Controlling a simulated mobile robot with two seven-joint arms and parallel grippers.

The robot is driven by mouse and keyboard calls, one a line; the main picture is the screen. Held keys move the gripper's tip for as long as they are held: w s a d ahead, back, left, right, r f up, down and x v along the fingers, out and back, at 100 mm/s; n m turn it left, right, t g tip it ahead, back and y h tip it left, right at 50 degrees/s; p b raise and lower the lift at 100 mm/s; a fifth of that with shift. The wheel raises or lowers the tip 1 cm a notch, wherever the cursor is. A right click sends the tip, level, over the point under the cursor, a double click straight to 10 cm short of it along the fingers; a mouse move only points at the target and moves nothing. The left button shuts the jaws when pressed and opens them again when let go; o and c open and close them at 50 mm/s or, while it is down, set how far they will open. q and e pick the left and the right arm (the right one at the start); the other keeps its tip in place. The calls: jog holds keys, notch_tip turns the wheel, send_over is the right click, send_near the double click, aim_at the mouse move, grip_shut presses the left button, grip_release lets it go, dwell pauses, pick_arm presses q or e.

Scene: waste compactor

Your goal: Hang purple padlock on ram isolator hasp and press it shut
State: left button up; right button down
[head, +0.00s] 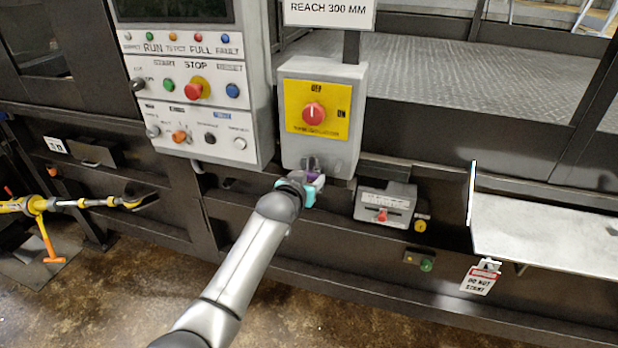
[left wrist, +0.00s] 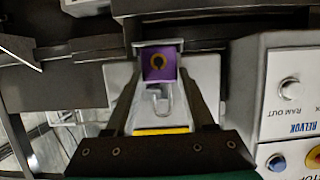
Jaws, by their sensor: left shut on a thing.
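The purple padlock (head: 311,175) is at the lower edge of the grey ram isolator box (head: 332,154), in the head view. In the left wrist view the padlock's purple body (left wrist: 158,65) has a dark round keyhole, and a pale U-shaped loop (left wrist: 160,99) shows beside it. My left gripper (head: 309,188) comes up from below and is shut on the padlock. The hasp (head: 311,162) is small and partly hidden; I cannot tell whether the shackle is through it. The isolator's red knob (head: 313,111) sits on a yellow plate. My right gripper is not in view.
The control panel (head: 190,94) with buttons stands close left of the isolator.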

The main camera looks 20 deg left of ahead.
pick_arm(q)
jog(key=o, duration=1.3)
jog(key=shift+c, duration=0.2)
jog(key=shift+f, duration=0.1)
jog(key=shift+c, duration=0.4)
jog(key=p+v, duration=0.2)
jog(key=p, duration=0.1)
jog(key=shift+s+r, duration=0.15)
jog(key=shift+r, duration=0.05)
jog(key=p+v, duration=0.1)
jog(key=v, duration=0.3)
jog(key=shift+s, duration=0.35)
